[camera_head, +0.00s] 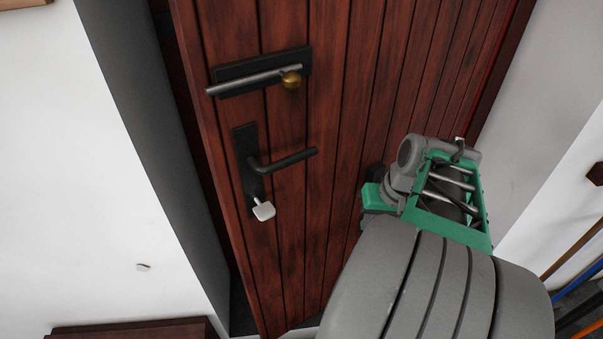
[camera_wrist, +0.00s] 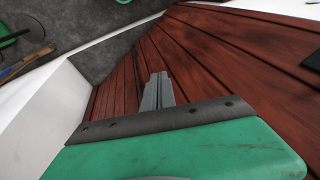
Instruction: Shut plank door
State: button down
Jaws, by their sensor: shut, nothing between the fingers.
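The plank door (camera_head: 345,120) is dark red-brown wood and stands ajar in the head view. Its left, handle-side edge is apart from the grey jamb (camera_head: 150,130), with a dark gap between. A black lever handle (camera_head: 290,160) sits on a black plate with a white key or tag below it. The door planks (camera_wrist: 225,50) also fill the right of the wrist view. My gripper (camera_wrist: 157,78) is shut and empty, its fingertips in front of the planks; I cannot tell if they touch. In the head view my arm is right of the handle, and the fingertips are not clearly visible.
A steel bar with a brass knob (camera_head: 291,80) is mounted above the lever. White walls (camera_head: 70,150) stand left and right of the doorway. Coloured poles (camera_head: 575,270) lean at the lower right. A dark red object (camera_head: 135,330) is at the bottom left.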

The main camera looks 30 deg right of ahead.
jog(key=w+a+r+n+t+y, duration=0.15)
jog(key=a+r+n, duration=0.35)
jog(key=n, duration=0.6)
jog(key=w+a+r+n+t+y, duration=0.1)
jog(key=w+a+r+n+y, duration=0.15)
jog(key=r+n, duration=0.75)
jog(key=shift+n+g, duration=0.25)
jog(key=shift+n, duration=0.65)
jog(key=b+x, duration=0.2)
jog(key=x, duration=0.2)
jog(key=w+b+x, duration=0.1)
jog(key=b+x, duration=0.1)
jog(key=x, duration=0.2)
jog(key=b+x, duration=0.3)
jog(key=x, duration=0.2)
jog(key=shift+w+d+r, duration=0.2)
jog(key=shift+w+d, duration=0.15)
jog(key=shift+d, duration=0.05)
